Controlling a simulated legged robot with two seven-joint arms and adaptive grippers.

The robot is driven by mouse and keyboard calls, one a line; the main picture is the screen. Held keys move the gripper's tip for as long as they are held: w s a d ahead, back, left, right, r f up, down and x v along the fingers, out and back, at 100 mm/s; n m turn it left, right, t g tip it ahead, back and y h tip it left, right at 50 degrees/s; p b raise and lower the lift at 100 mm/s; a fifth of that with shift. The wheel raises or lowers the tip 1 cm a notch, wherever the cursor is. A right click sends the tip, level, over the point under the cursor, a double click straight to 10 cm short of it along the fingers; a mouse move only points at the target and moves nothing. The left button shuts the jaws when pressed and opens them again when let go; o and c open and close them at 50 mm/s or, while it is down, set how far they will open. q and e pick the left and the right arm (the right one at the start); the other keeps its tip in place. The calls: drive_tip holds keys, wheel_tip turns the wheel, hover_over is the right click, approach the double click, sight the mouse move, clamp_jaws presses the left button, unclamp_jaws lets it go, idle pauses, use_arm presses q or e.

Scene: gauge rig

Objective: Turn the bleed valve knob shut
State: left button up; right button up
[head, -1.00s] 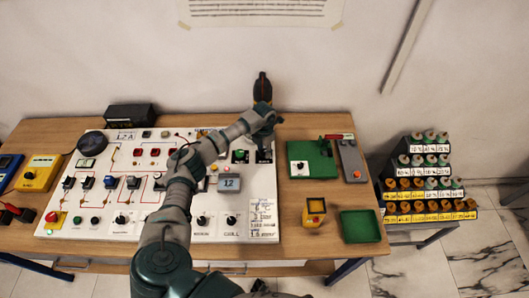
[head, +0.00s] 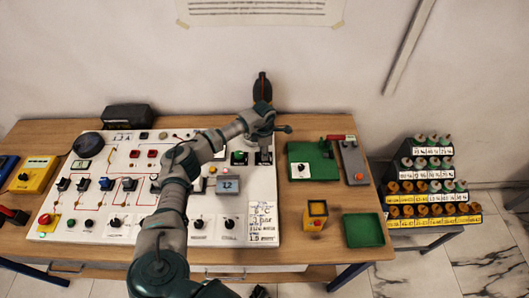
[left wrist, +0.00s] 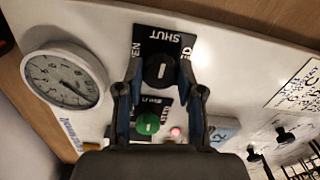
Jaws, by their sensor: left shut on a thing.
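The bleed valve knob (left wrist: 160,70) is round and black with a white line. It sits on a black plate (left wrist: 165,40) lettered SHUT at the top of the left wrist picture, with other lettering partly hidden at the sides. The white line runs nearly upright in that view, roughly towards the word SHUT. My left gripper (left wrist: 162,68) is shut on the knob, one finger on each side. In the head view my left gripper (head: 264,152) points down at the right back part of the white panel (head: 120,150) and hides the knob. My right gripper is not seen.
A round gauge (left wrist: 62,78) stands beside the knob. A green knob (left wrist: 148,123), a pink lamp (left wrist: 175,132) and a grey display box (head: 228,184) are close by. A green board (head: 313,160), yellow box (head: 315,214) and green tray (head: 363,230) lie right of the panel.

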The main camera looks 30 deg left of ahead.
use_arm(q)
drive_tip(key=shift+a+r, duration=0.1)
drive_tip(key=shift+a, duration=0.05)
drive_tip(key=o, duration=1.2)
drive_tip(key=shift+c, duration=0.2)
drive_tip(key=shift+a, duration=0.1)
wheel_tip(320, 180, up, 12)
